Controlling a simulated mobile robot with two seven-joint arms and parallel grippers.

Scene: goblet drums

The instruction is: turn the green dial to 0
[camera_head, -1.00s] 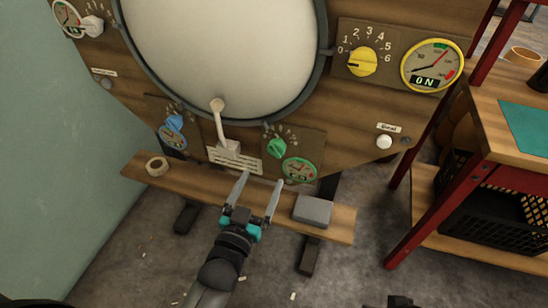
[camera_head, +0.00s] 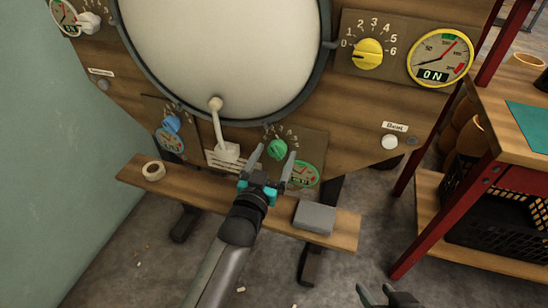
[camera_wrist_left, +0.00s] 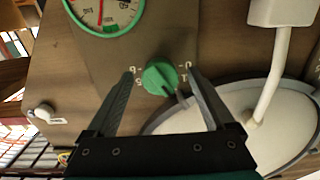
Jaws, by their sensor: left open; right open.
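The green dial (camera_head: 277,149) sits on the lower panel, and its printed numbers are too small to read. In the left wrist view the green dial (camera_wrist_left: 159,77) shows between my fingers, with a dark mark on its lower edge; several figures beside it are partly covered. My left gripper (camera_head: 275,154) is open, with a finger on either side of the dial; I cannot tell whether they touch it. A green-rimmed gauge (camera_head: 303,174) is just right of the dial, partly behind a finger. My right gripper (camera_head: 377,290) is open and empty at the bottom edge.
A blue dial (camera_head: 172,124), a white lever (camera_head: 217,120) and a yellow dial (camera_head: 369,54) are on the same wooden panel. A shelf below holds a tape roll (camera_head: 154,171) and a grey block (camera_head: 315,217). A red-legged table (camera_head: 508,150) stands at right.

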